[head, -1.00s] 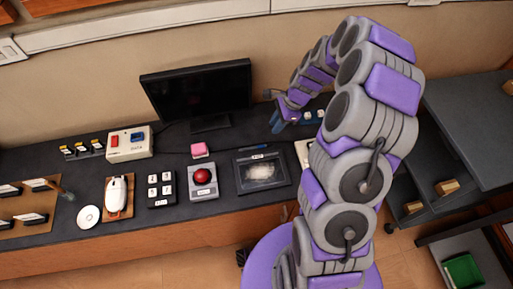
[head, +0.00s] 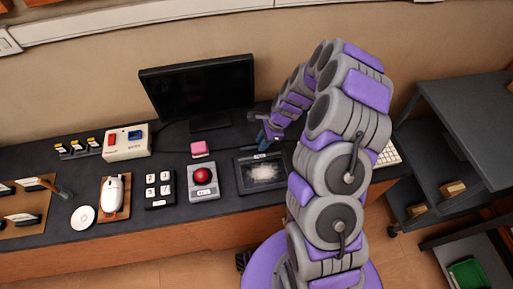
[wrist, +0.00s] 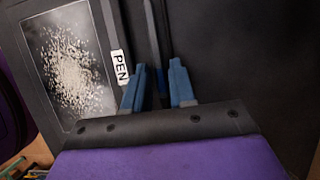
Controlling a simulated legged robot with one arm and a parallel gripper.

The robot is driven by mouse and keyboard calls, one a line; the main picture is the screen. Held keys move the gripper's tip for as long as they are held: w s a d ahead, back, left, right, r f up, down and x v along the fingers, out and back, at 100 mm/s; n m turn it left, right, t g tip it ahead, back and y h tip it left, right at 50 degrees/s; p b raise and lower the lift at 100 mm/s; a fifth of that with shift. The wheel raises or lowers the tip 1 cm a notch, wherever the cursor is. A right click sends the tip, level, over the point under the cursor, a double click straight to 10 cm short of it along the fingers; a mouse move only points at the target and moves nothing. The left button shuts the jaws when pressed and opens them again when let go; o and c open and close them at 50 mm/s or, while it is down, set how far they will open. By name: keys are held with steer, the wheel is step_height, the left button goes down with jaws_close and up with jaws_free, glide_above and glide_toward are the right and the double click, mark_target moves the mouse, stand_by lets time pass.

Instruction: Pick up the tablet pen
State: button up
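The drawing tablet (head: 246,187) lies on the desk with a pale speckled patch on its screen. It also shows at the left of the wrist view (wrist: 98,90). A label reading PEN (wrist: 120,67) sits along its edge. The tablet pen (wrist: 151,30), a thin dark stick with a blue lower part, lies beside that label. My gripper (wrist: 159,66) is open, its two blue fingers apart on either side of the pen's line. I cannot tell whether they touch it. In the head view my gripper (head: 266,138) is at the tablet's far edge, where the pen is mostly hidden.
A red button box (head: 204,193) and a pink block (head: 200,149) are left of the tablet. A monitor (head: 199,90) stands behind. A white keyboard (head: 388,153) lies to the right, past my arm. Dark shelves (head: 470,115) stand further right.

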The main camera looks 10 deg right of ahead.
steer(key=shift+a, duration=0.15)
jaws_close()
stand_by(0.4)
